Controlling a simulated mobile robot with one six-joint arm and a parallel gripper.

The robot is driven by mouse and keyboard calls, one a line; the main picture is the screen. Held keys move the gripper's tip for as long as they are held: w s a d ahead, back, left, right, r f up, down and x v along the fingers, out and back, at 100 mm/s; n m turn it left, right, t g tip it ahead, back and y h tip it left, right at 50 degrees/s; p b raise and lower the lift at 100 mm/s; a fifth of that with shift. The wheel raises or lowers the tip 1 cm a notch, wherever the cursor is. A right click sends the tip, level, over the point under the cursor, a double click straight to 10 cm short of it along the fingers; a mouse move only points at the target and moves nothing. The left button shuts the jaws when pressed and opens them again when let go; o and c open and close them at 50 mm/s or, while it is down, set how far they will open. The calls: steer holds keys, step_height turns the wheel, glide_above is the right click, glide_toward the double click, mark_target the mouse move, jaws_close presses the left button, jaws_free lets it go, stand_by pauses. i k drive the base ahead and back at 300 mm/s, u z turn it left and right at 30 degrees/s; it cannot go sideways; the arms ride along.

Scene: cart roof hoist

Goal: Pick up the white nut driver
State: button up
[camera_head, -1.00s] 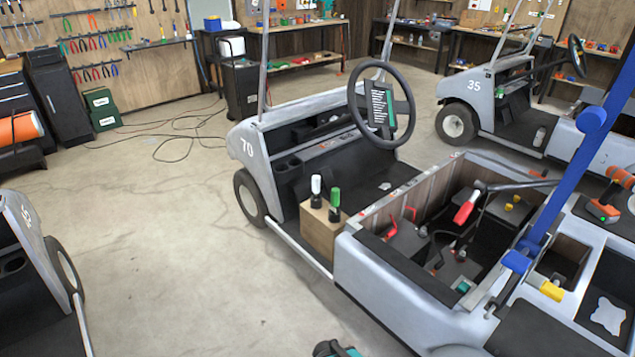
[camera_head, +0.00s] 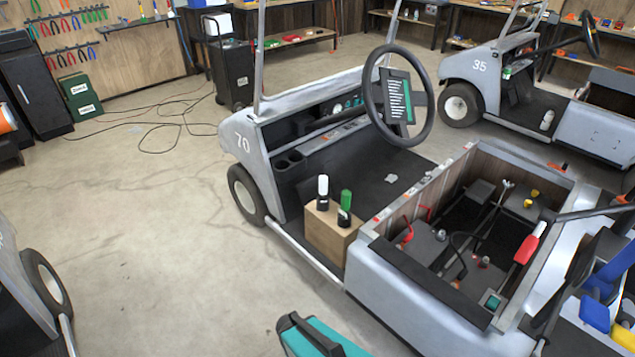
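The white nut driver (camera_head: 323,187) has a white handle and a black lower part. It stands upright in or on the left side of a tan wooden block (camera_head: 326,234) on the floor of cart 70. A similar green-handled driver (camera_head: 346,201) stands beside it, nearer and to the right. The lower ends of both tools are hidden. My gripper is not recognisable in view, and nothing touches the white driver.
Cart 70's steering wheel (camera_head: 398,97) rises beyond the block. The open seat bay (camera_head: 470,225) and a red grip (camera_head: 527,247) lie right. Floor (camera_head: 150,240) left is clear.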

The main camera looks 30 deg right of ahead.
mark_target(323, 179)
steer(key=u, duration=0.25)
steer(key=i, duration=1.1)
steer(key=u, duration=0.2)
